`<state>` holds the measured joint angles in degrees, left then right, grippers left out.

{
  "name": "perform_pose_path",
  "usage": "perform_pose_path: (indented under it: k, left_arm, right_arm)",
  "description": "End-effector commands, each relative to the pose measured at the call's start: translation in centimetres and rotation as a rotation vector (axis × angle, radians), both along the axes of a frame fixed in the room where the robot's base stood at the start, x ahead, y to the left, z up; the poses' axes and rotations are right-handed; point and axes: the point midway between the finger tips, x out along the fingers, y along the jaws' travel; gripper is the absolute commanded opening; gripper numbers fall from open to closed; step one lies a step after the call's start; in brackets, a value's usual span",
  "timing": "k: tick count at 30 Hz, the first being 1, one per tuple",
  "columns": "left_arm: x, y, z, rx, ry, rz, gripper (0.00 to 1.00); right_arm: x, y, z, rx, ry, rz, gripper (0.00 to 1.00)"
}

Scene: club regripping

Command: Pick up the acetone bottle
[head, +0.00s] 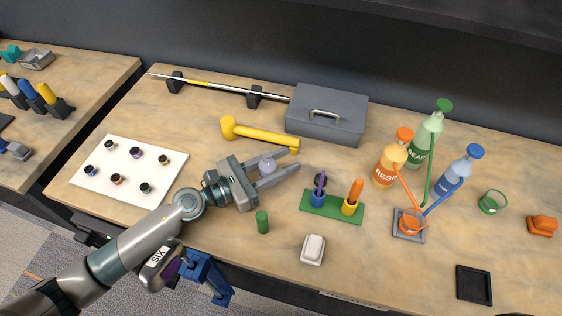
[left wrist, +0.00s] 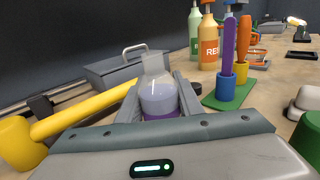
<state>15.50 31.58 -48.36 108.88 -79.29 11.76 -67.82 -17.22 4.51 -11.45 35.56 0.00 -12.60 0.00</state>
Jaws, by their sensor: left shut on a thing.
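My left gripper (head: 294,156) is shut on a small clear bottle (head: 267,165) with pale lavender contents, over the middle of the bench. In the left wrist view the bottle (left wrist: 158,95) stands upright between the two fingers, with a purple band low on its body. No label reading acetone can be made out in either view. Its base is hidden, so I cannot tell whether it touches the bench. My right gripper is out of view.
A yellow mallet (head: 258,135) and a grey toolbox (head: 327,117) lie just behind. A green holder (head: 330,208) with two handled tools is to the right, then orange (head: 388,165), green (head: 420,150) and blue (head: 455,177) bottles. A small green cylinder (head: 262,221) stands in front.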

Motion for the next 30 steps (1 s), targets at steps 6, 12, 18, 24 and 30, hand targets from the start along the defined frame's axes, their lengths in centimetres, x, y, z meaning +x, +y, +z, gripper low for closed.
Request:
perform_pose_path:
  k: [6,12,18,24,30]
  left_arm:
    - [0.0,0.0,0.6,0.0,-0.002,0.0,0.09]
    - [0.0,0.0,1.4,0.001,-0.003,0.0,0.09]
    - [0.0,0.0,2.6,0.001,-0.002,0.0,0.09]
    - [0.0,0.0,4.2,0.0,-0.002,0.0,0.09]
    - [0.0,0.0,6.0,0.0,-0.002,0.0,0.09]
  right_arm:
    - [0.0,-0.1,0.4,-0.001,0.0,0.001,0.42]
    - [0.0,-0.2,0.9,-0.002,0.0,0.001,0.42]
    - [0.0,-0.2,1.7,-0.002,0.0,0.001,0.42]
    - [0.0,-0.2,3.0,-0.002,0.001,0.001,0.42]
    - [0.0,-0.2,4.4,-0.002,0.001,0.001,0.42]
